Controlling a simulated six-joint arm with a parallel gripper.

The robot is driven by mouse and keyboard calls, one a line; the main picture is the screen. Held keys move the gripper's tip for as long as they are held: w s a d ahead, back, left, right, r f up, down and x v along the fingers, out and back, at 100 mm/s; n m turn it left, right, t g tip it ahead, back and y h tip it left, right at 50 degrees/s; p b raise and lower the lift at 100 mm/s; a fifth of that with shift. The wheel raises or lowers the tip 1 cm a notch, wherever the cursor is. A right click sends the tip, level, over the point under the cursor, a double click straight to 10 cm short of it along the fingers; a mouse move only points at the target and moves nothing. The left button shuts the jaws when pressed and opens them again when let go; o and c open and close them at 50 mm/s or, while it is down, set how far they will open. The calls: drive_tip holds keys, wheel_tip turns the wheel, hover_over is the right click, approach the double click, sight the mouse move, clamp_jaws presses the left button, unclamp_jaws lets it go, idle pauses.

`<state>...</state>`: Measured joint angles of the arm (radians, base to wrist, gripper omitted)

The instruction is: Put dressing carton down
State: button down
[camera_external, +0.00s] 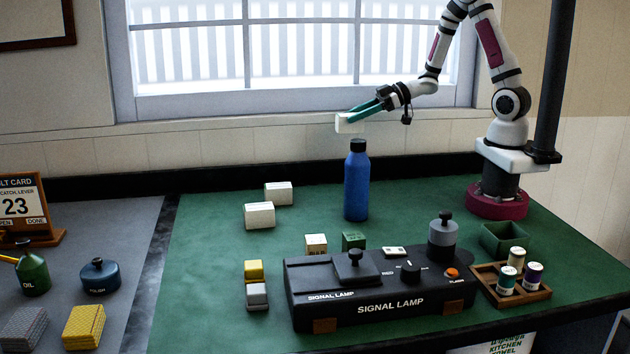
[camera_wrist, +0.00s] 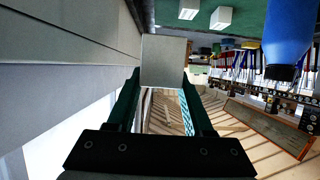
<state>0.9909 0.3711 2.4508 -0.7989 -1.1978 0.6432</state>
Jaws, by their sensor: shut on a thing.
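A plain white carton, which I take to be the dressing carton (camera_external: 346,124), is held up in the air, above and slightly left of the blue bottle's top. My gripper (camera_external: 362,112) is shut on it, with its green fingers reaching down to the left. In the wrist view the carton (camera_wrist: 163,60) shows as a pale block at the tips of my gripper (camera_wrist: 162,82). Its far faces are hidden there. Two similar white cartons (camera_external: 278,193) (camera_external: 259,215) sit on the green mat below and to the left.
A tall blue bottle (camera_external: 356,185) stands below my gripper. A black signal lamp box (camera_external: 390,304) with knobs fills the front. A wooden tray (camera_external: 525,295) and green bin (camera_external: 503,239) are at right. The green mat's left part (camera_external: 205,255) is clear.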

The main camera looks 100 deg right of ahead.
sight(362, 131)
drive_tip(key=shift+s+d+f, duration=0.1)
drive_tip(key=shift+s+d, duration=0.1)
drive_tip(key=shift+s, duration=0.3)
drive_tip(key=shift+s+d+f, duration=0.1)
drive_tip(key=shift+s+d, duration=0.05)
drive_tip(key=shift+s, duration=0.3)
wheel_tip(362, 131, down, 4)
drive_tip(key=shift+s+f, duration=0.15)
drive_tip(key=shift+f, duration=0.1)
drive_tip(key=w+a+f, duration=0.2)
drive_tip(key=w, duration=0.1)
drive_tip(key=w+a+f, duration=0.2)
drive_tip(key=a, duration=0.1)
drive_tip(key=w+a+f, duration=0.2)
drive_tip(key=w+f, duration=0.1)
drive_tip(key=shift+w+a+f, duration=0.1)
drive_tip(key=shift+w+a, duration=0.05)
drive_tip(key=shift+w, duration=0.15)
drive_tip(key=shift+w+a+f, duration=0.1)
drive_tip(key=shift+f, duration=0.95)
drive_tip(key=shift+w+f, duration=0.1)
drive_tip(key=shift+f, duration=0.95)
drive_tip(key=shift+f, duration=0.15)
drive_tip(key=shift+c, duration=1.4)
unclamp_jaws()
